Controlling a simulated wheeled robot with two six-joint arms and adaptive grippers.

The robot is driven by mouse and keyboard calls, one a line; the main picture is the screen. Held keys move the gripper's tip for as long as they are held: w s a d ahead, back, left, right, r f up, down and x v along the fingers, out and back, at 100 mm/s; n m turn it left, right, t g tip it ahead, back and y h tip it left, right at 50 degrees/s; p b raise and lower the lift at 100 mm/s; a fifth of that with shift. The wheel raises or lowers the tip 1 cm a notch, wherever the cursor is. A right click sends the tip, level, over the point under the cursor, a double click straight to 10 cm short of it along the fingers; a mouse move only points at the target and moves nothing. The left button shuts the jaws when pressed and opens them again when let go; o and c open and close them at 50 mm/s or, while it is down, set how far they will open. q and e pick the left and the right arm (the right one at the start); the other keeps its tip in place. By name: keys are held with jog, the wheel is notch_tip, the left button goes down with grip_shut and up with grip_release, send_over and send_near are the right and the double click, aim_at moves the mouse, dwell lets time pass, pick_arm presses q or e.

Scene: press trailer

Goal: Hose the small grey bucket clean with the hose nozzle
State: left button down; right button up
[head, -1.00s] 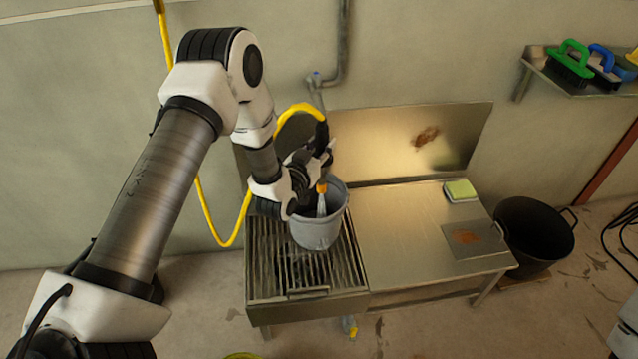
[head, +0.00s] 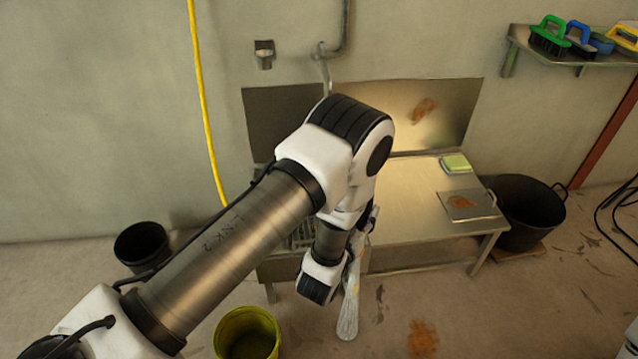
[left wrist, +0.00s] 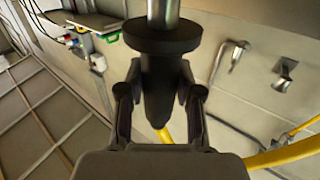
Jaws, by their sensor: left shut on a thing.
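My left gripper (left wrist: 158,85) is shut on the black hose nozzle (left wrist: 160,50), whose metal tube sticks out beyond the fingers in the left wrist view. In the head view my left arm hides most of the gripper and nozzle. A pale stream of water (head: 348,305) shows below the gripper, running down in front of the bench's front edge. The small grey bucket cannot be seen now; my arm covers most of the slatted rack. My right gripper is out of view.
The steel bench (head: 415,200) holds a green-yellow sponge (head: 456,163) and a stained plate (head: 469,206). A black tub (head: 530,212) stands right, a dark bucket (head: 142,245) left, a yellow-green bucket (head: 247,335) in front. A wall holder (head: 264,55) is empty. The yellow hose (head: 205,110) hangs left.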

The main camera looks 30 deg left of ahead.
pick_arm(q)
jog(key=shift+s+d+r, duration=0.1)
jog(key=shift+s+r, duration=0.05)
jog(key=shift+r, duration=0.2)
jog(key=shift+f, duration=0.1)
jog(key=shift+w+a+b, duration=0.5)
jog(key=shift+w+a, duration=0.6)
jog(key=shift+w, duration=0.05)
jog(key=w+a+b, duration=1)
jog(key=w+a, duration=0.9)
jog(key=w, duration=0.2)
jog(key=shift+w+a, duration=0.15)
jog(key=shift+a, duration=0.2)
dwell(1.0)
